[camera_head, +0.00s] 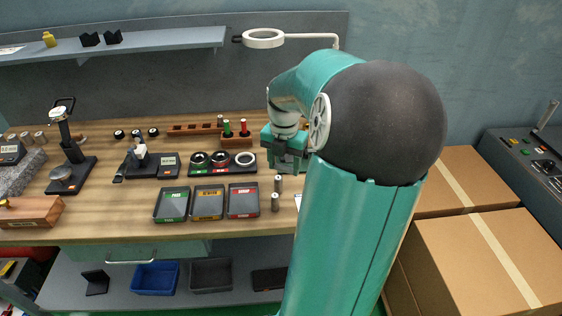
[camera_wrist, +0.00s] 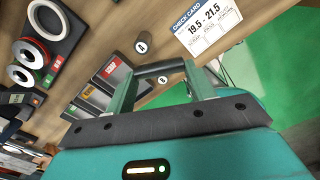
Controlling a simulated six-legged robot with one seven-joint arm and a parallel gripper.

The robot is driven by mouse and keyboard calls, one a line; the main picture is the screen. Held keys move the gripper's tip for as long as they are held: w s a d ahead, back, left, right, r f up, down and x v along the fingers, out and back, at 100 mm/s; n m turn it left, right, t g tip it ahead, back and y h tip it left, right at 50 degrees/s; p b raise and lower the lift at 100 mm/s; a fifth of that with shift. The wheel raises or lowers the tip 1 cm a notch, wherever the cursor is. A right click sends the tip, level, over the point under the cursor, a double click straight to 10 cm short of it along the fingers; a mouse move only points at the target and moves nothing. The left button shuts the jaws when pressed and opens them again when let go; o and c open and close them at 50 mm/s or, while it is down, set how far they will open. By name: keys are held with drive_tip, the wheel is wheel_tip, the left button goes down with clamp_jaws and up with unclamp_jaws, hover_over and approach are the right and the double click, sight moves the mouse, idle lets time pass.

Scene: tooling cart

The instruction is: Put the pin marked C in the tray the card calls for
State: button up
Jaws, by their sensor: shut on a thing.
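My gripper (camera_wrist: 160,70) is shut on a dark grey pin (camera_wrist: 158,67), held crosswise between the fingertips; no letter shows on it. In the head view my gripper (camera_head: 288,162) is over the bench, right of the gauge rings. Two grey pins stand on the bench, marked A (camera_wrist: 142,46) and B (camera_wrist: 162,79). The check card (camera_wrist: 207,24) reads 19.5 - 21.5; its smaller print is unreadable. Three trays stand side by side: green-labelled PASS (camera_head: 170,217), yellow-labelled (camera_head: 207,216) and red-labelled (camera_head: 243,214). All three look empty.
Ring gauges (camera_head: 220,160) stand behind the trays. A dial gauge stand (camera_head: 70,170) and a wooden box (camera_head: 30,212) are at the left. Cardboard boxes (camera_head: 480,250) stand right of the bench. The bench front before the trays is clear.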

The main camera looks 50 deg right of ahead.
drive_tip(key=s+a+r, duration=0.2)
drive_tip(key=s+a, duration=0.2)
drive_tip(key=shift+r, duration=0.25)
drive_tip(key=shift+s, duration=0.1)
